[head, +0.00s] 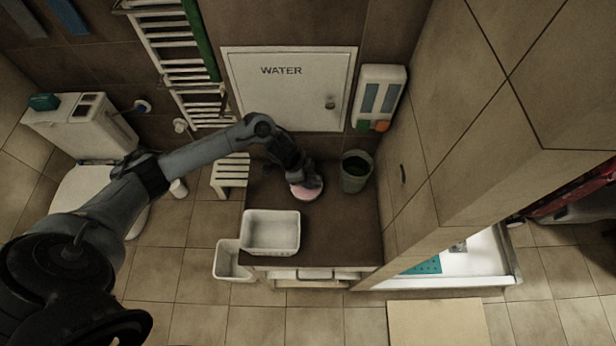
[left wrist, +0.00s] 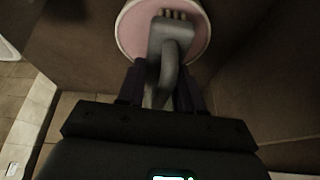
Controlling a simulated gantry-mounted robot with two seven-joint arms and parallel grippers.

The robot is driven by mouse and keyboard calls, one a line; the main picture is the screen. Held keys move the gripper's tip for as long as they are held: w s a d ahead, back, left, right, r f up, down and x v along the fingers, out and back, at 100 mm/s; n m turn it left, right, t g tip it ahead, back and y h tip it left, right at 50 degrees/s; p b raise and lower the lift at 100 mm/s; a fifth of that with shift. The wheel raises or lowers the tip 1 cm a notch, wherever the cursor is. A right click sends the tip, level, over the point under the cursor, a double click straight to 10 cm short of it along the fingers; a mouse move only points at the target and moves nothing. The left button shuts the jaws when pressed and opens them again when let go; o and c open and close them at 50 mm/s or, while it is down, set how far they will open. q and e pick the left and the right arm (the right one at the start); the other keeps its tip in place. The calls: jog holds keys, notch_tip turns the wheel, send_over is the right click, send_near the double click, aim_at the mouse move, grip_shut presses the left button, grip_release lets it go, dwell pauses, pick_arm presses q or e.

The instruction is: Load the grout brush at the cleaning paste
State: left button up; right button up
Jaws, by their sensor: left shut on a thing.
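The cleaning paste (head: 310,191) is a pink disc in a round, pale-rimmed dish on the dark counter. It also shows at the top of the left wrist view (left wrist: 133,32). My left gripper (head: 296,174) is over the dish and partly covers it. In the left wrist view its dark fingers are shut on the grey handle of the grout brush (left wrist: 172,45). The brush head, with a short row of pale bristles, lies in front of the pink paste. I cannot tell whether the bristles touch it. My right gripper is not in view.
A white basin (head: 270,232) stands at the counter's front left. A dark green bin (head: 356,171) stands right of the dish. The white WATER panel (head: 290,88) is on the wall behind. The counter (head: 345,228) is clear at front right.

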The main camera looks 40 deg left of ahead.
aim_at(313, 175)
pick_arm(q)
jog(key=shift+f, duration=0.45)
dwell(0.7)
jog(key=shift+f, duration=0.1)
dwell(1.1)
jog(key=shift+r+p, duration=0.85)
jog(key=shift+p, duration=0.1)
notch_tip(313, 175, up, 6)
jog(key=p, duration=0.6)
jog(key=shift+f, duration=0.25)
